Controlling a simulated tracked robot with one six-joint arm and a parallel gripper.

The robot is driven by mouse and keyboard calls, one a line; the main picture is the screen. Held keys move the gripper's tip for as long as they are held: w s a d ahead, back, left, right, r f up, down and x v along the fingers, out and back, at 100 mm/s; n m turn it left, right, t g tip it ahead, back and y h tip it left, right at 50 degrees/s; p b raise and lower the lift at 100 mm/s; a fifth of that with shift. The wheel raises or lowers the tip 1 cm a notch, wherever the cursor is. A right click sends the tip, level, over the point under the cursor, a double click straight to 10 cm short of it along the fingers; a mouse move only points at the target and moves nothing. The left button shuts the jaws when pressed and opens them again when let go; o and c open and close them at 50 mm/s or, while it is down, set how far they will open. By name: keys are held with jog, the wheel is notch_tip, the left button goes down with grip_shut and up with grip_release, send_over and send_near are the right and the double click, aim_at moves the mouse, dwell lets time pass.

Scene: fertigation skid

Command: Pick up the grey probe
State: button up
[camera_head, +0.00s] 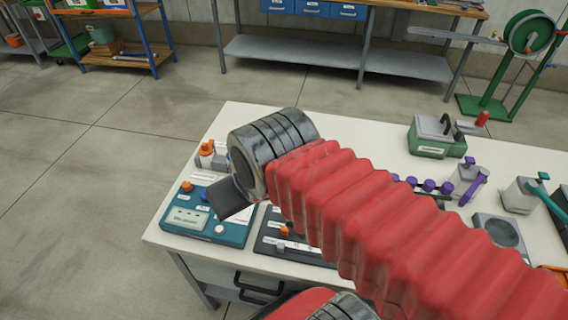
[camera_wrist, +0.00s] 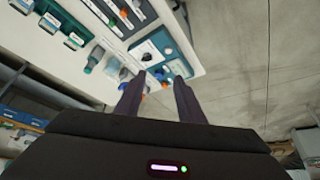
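I cannot pick out the grey probe with certainty in either view. Small grey and white pieces with orange tops (camera_head: 207,150) stand at the bench's left end, partly behind my wrist. In front of them is a teal instrument box (camera_head: 192,222) with a pale panel and orange and blue knobs. My gripper shows in the wrist view (camera_wrist: 160,78) with its two dark fingers apart and nothing seen held between them. In the head view my red arm and wrist hide the middle of the bench.
The white bench (camera_head: 235,122) carries a dark tray (camera_head: 270,240) beside the teal box. To the right are a green-and-grey case (camera_head: 436,138), purple-handled valves (camera_head: 428,186) and a teal-handled valve (camera_head: 520,195). Open floor lies left of the bench.

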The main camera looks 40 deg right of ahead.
jog(key=shift+o, duration=0.7)
jog(key=shift+w+d+r, duration=0.15)
jog(key=shift+w, duration=0.15)
jog(key=w+d+f+m+g, duration=0.2)
jog(key=w+d+m, duration=0.7)
jog(key=d, duration=0.3)
jog(key=w+d+f+m+g, duration=0.3)
jog(key=w+d+m, duration=0.6)
jog(key=w+d, duration=0.2)
jog(key=shift+d+f+m+g, duration=0.2)
jog(key=shift+d+m+g, duration=0.1)
jog(key=shift+d, duration=0.25)
jog(key=shift+f, duration=4.3)
jog(key=shift+f, duration=2.6)
